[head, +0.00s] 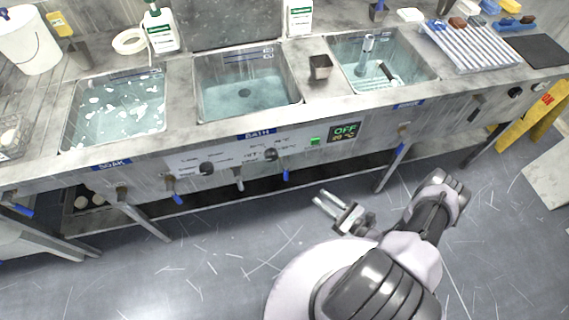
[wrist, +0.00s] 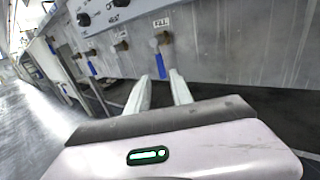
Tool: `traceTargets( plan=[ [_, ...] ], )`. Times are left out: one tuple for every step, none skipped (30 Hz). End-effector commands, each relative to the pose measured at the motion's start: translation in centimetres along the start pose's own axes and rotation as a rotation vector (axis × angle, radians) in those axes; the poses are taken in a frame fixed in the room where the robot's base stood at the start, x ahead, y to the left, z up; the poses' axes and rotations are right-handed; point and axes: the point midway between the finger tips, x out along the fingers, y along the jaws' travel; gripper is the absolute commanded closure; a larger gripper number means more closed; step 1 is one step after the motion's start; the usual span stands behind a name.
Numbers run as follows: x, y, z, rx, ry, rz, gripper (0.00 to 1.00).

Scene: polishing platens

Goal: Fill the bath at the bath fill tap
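The bath (head: 247,113) is the middle basin; it holds clear water with the drain visible through it. The bath fill tap (head: 286,174) is on the front panel at the right below the bath, its blue lever hanging down. In the wrist view the tap (wrist: 165,40) sits under a FILL label, and its blue lever (wrist: 160,66) shows between my fingertips. My gripper (head: 325,203) is open and empty, apart from the tap, right of it and lower in the head view. In the wrist view its two fingers (wrist: 160,82) point toward the lever.
A soak basin (head: 115,108) with white flecks is left, another basin (head: 385,68) right. Other blue-lever taps (head: 172,188) and a leverless spout (head: 238,178) line the panel. A display (head: 345,131) reads OFF. Bench legs (head: 393,166) stand below; the floor in front is clear.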

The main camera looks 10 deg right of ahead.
Motion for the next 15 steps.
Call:
traceTargets(
  plan=[
    [0.6, 0.1, -0.1, 0.001, 0.0, 0.003, 0.73],
    [1.2, 0.1, -0.2, 0.0, 0.0, 0.005, 0.73],
    [2.1, 0.2, -0.2, 0.0, 0.001, 0.008, 0.73],
    [3.0, 0.3, -0.3, 0.001, 0.0, 0.01, 0.73],
    [3.9, 0.3, -0.3, 0.001, 0.001, 0.012, 0.73],
    [5.2, 0.3, -0.3, 0.0, 0.0, 0.013, 0.73],
    [6.1, 0.4, -0.4, -0.001, 0.001, 0.014, 0.73],
    [7.0, 0.4, -0.4, -0.001, 0.001, 0.014, 0.73],
    [8.3, 0.4, -0.4, 0.0, 0.001, 0.014, 0.73],
    [9.2, 0.4, -0.4, -0.002, 0.001, 0.014, 0.73],
    [10.1, 0.3, -0.4, -0.002, 0.001, 0.013, 0.73],
    [11.2, 0.4, -0.4, -0.001, 0.001, 0.013, 0.73],
    [12.0, 0.4, -0.4, -0.001, 0.0, 0.013, 0.73],
    [12.7, 0.4, -0.4, -0.002, 0.001, 0.013, 0.73],
    [13.5, 0.4, -0.4, -0.001, 0.001, 0.012, 0.73]
  ],
)
